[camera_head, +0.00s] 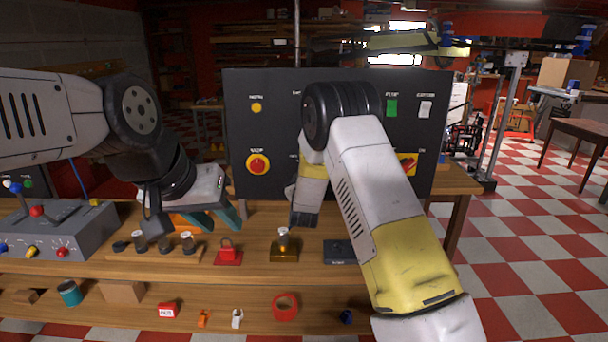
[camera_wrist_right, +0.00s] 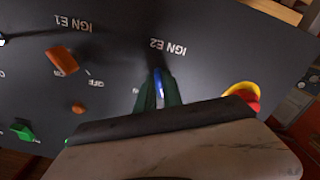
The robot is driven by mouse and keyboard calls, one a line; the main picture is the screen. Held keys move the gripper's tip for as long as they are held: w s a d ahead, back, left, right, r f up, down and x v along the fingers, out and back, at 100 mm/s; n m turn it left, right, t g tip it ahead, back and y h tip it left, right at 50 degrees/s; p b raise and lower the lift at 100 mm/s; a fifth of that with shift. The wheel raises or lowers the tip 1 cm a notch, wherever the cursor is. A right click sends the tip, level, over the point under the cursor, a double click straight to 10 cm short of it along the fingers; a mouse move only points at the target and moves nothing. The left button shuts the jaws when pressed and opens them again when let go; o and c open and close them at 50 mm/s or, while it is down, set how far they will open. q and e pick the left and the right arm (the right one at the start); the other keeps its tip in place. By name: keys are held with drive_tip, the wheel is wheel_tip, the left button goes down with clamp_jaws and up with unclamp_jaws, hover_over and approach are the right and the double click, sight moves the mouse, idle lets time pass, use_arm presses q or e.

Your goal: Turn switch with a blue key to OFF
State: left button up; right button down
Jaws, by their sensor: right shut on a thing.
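The blue key (camera_wrist_right: 158,86) shows in the right wrist view as a narrow blue strip at the black panel, by the label IGN E2. My right gripper (camera_wrist_right: 158,92) is shut on it, with a green finger on each side. The key's switch face and its OFF mark are hidden by the fingers and their shadow, so I cannot tell its setting. In the head view my right arm covers this part of the black panel (camera_head: 285,125). My left gripper (camera_head: 214,218) hangs over the bench left of the panel, its teal fingers apart and nothing seen between them.
An orange key (camera_wrist_right: 62,60) sits by IGN E1. A red knob on yellow (camera_wrist_right: 243,94) lies right of my fingers. A lower shelf carries small loose parts.

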drive_tip(key=shift+n, duration=1.1)
drive_tip(key=c, duration=1.5)
unclamp_jaws()
drive_tip(key=s, duration=0.8)
